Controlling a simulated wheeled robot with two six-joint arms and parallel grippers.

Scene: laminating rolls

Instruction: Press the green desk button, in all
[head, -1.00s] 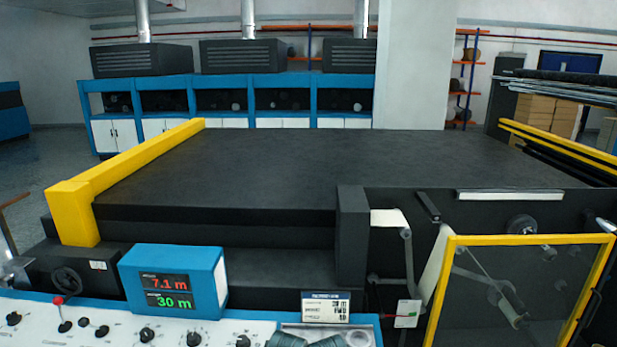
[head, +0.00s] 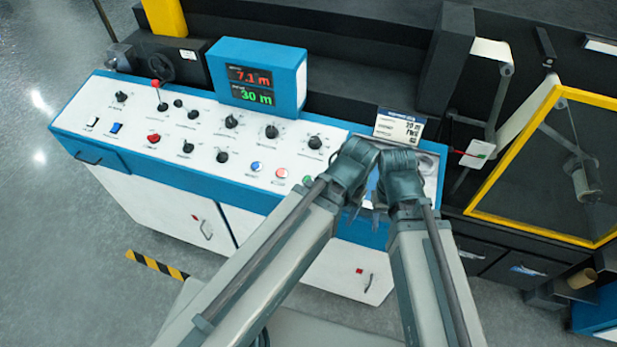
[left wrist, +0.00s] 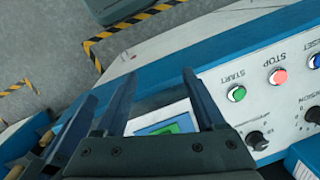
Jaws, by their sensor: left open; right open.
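The green START button (left wrist: 237,93) is a small round button on the white control panel in the left wrist view. In the head view the green button (head: 307,180) shows just left of my left wrist. A green patch on a small blue-edged plate (left wrist: 178,126) shows behind my left fingers; I cannot tell what it is. My left gripper (left wrist: 160,62) is open and empty, with the START button to the right of its fingers. My right gripper (head: 380,205) is open beside the left one, over the panel's right end; its fingers are partly hidden.
A red STOP button (head: 282,173) and a blue RESET button (head: 257,166) sit beside the green one. Several black knobs and a blue display box (head: 300,80) stand beyond. A small sign (head: 398,126) stands behind my wrists. A yellow-framed guard (head: 545,160) is at the right.

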